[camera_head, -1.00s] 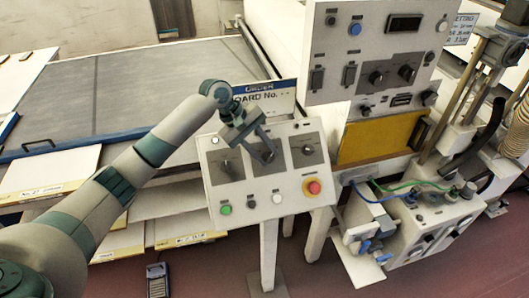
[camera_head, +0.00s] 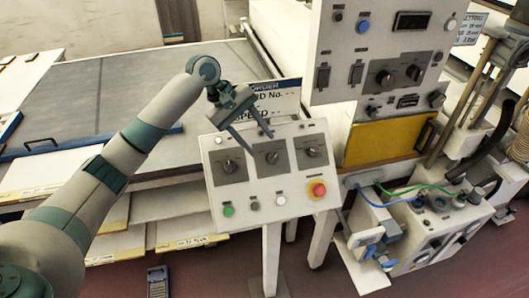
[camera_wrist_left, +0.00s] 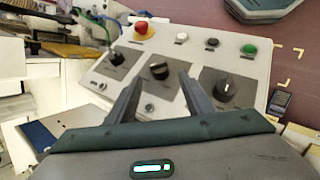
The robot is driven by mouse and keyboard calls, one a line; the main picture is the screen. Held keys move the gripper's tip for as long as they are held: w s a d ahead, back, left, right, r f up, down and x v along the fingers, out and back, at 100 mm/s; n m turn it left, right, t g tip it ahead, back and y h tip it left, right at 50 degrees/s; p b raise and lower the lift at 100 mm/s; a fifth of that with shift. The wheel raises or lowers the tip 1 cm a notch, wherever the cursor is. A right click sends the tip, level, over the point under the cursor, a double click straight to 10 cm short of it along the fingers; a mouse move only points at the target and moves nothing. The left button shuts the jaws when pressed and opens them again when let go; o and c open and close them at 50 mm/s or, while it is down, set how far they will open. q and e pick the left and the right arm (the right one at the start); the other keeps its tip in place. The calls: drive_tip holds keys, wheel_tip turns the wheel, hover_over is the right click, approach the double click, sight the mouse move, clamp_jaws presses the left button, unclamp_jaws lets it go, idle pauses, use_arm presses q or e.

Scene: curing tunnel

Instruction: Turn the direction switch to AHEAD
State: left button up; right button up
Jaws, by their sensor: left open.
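The sloped white control panel (camera_head: 240,201) has three black rotary switches: left (camera_head: 229,166), middle (camera_head: 271,157) and right (camera_head: 312,152). Their labels are too small to read, so I cannot tell which is the direction switch. My left gripper (camera_head: 256,139) is open and empty, above the panel's upper edge near the middle switch, apart from it. In the left wrist view, the middle switch (camera_wrist_left: 158,70) appears beyond and between the open fingertips (camera_wrist_left: 161,82). Its knob lies at a slant there. My right gripper is not in view.
The panel's lower row has a green button (camera_head: 228,211), a black one, a white one and a red mushroom button (camera_head: 318,189). An upright control box (camera_head: 375,50) stands behind to the right. A blue-edged sign (camera_head: 277,97) is behind the gripper.

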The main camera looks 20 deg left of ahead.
use_arm(q)
drive_tip(key=b+v, duration=0.3)
drive_tip(key=v, duration=0.7)
drive_tip(key=shift+s+a+r, duration=0.15)
drive_tip(key=shift+a+r, duration=0.05)
drive_tip(key=shift+r, duration=0.15)
drive_tip(key=shift+f, duration=0.1)
